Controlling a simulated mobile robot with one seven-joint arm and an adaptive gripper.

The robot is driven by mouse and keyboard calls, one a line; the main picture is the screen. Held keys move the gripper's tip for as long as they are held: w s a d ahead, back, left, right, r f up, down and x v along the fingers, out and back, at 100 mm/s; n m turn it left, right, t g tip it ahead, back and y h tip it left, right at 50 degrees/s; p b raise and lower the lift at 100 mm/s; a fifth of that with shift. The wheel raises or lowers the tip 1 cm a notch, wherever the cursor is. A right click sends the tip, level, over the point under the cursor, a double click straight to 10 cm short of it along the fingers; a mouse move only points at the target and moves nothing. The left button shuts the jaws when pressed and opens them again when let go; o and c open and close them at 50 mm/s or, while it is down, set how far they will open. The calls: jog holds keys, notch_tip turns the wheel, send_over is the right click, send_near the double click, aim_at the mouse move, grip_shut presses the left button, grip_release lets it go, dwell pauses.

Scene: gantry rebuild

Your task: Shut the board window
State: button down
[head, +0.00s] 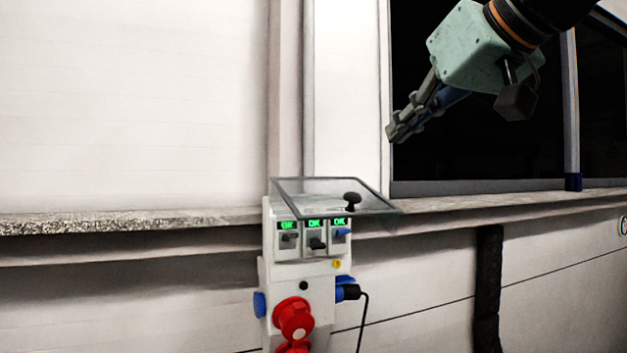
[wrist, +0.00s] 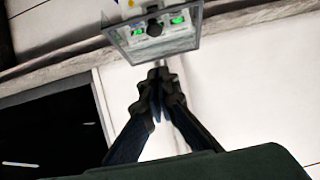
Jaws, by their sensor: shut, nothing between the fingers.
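The board window (head: 318,190) is a clear, dark-framed flap, raised open at the top of the white socket board (head: 296,272) in the head view. It has a black knob (head: 352,201) and stands out over several switches with green displays (head: 314,224). My gripper (head: 391,134) is shut and empty, above and to the right of the window, apart from it. In the wrist view, the shut fingertips (wrist: 157,74) appear just below the window frame (wrist: 150,55) in the picture; the gap in depth is hard to tell. The knob (wrist: 154,28) shows through the pane.
A stone sill (head: 130,219) runs along the wall behind the board. A dark window opening (head: 480,140) is behind my arm. A red socket (head: 293,318) and a black plug with a cable (head: 349,292) stick out of the board's lower part. The space left of the board is clear.

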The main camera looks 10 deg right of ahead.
send_near(351, 191)
jog(key=w+a+r, duration=0.1)
jog(key=w, duration=0.3)
jog(key=shift+w+a+f, duration=0.15)
jog(key=shift+f, duration=0.4)
jog(key=shift+w+a+f, duration=0.15)
jog(key=shift+w+f, duration=0.05)
jog(key=shift+f, duration=0.35)
jog(key=shift+w+a+f, duration=0.15)
jog(key=shift+f, duration=0.4)
jog(key=shift+f+b, duration=0.1)
jog(key=shift+b, duration=0.35)
